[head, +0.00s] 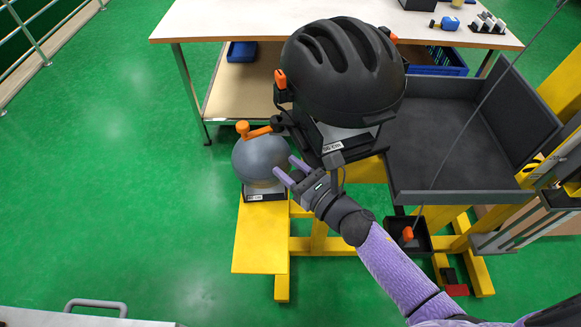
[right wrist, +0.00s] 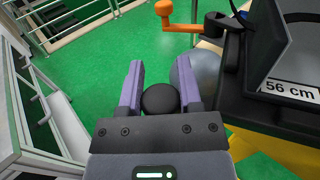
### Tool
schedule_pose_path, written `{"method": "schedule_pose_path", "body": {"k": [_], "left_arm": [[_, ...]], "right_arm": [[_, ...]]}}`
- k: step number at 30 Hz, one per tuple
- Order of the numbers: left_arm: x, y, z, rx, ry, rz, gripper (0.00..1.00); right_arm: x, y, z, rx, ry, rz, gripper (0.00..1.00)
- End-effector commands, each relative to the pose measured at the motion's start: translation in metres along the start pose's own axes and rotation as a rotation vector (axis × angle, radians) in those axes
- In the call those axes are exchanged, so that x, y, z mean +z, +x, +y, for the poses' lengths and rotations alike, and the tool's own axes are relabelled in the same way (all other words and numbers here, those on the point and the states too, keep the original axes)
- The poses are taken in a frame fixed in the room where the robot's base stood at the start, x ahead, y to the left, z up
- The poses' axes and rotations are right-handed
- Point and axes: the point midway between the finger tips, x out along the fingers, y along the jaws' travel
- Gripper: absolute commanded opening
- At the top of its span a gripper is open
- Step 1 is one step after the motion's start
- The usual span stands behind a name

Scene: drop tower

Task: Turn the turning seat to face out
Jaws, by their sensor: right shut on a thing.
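My right gripper (head: 286,166) reaches up-left, in front of the grey ball-shaped headform. In the right wrist view its two purple fingers (right wrist: 163,75) are shut on a round black knob (right wrist: 160,100). What the knob joins is hidden. Just beyond the gripper, a black helmet (head: 345,65) sits on a headform labelled 56 cm (head: 335,147). The turning seat appears to be the dark base under this headform, seen as a dark slab (right wrist: 268,112) at right in the wrist view. An orange lever (head: 258,131) on a black clamp projects left from it. My left gripper is out of view.
The grey headform (head: 258,160) stands on a yellow platform (head: 262,235) close beside my fingers. A dark open tray (head: 440,120) on the yellow frame lies right of the helmet. A workbench (head: 220,20) is behind. Green floor at left is clear.

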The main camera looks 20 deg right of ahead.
Motion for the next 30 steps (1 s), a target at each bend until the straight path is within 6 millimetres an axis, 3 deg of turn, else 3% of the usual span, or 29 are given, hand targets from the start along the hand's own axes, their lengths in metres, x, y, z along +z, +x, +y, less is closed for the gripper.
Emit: {"method": "schedule_pose_path", "body": {"k": [17, 25, 30], "left_arm": [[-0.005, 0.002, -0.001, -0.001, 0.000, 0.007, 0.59], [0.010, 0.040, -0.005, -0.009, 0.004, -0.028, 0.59], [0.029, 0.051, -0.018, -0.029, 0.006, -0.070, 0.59]], "right_arm": [[-0.001, 0.002, 0.000, -0.007, 0.001, -0.001, 0.00], [-0.008, 0.052, 0.004, -0.280, 0.006, -0.005, 0.00], [-0.004, 0.069, 0.001, -0.389, 0.001, -0.001, 0.00]]}}
